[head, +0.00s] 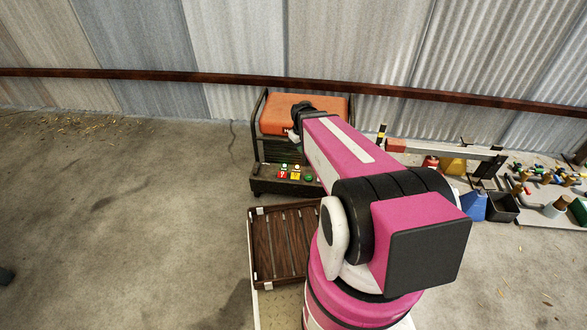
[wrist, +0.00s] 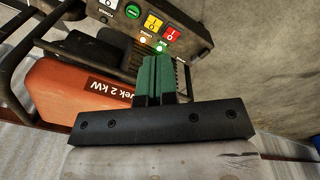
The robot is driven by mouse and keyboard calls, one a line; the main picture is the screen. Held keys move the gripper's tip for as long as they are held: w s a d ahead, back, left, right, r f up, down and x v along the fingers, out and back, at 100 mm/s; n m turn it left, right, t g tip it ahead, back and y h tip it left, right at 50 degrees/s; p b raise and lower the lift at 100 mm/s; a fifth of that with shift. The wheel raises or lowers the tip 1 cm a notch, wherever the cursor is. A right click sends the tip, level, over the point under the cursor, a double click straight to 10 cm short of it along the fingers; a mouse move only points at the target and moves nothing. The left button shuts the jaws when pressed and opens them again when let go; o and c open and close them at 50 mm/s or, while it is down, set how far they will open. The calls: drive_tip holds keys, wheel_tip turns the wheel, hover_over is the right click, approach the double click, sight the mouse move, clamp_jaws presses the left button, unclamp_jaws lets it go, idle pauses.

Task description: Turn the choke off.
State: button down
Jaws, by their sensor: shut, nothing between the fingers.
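An orange-tanked generator (head: 275,117) in a dark frame stands on the floor by the wall; its tank also shows in the wrist view (wrist: 75,112). Its control panel (wrist: 185,15) carries a red switch (wrist: 172,33), a yellow switch (wrist: 152,23), a round green button (wrist: 132,12) and a white-marked part at the picture's edge. My arm hides part of the generator in the head view.
A brown slatted crate (head: 262,250) lies in front of the generator. A blue container (head: 473,206), a black bin (head: 503,208) and a board of coloured fittings (head: 540,215) are at the right.

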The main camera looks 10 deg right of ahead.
sight(295, 174)
drive_tip(key=w+f+n, duration=0.9)
drive_tip(key=w+f, duration=0.3)
drive_tip(key=f, duration=0.3)
drive_tip(key=shift+a+f+t, duration=0.35)
drive_tip(key=shift+a+t, duration=0.05)
drive_tip(key=f, duration=0.4)
drive_tip(key=w+f, duration=0.1)
drive_tip(key=f, duration=0.9)
drive_tip(key=shift+w+d, duration=0.25)
drive_tip(key=shift+w, duration=0.05)
drive_tip(key=shift+w+f, duration=0.1)
drive_tip(key=shift+f, duration=0.1)
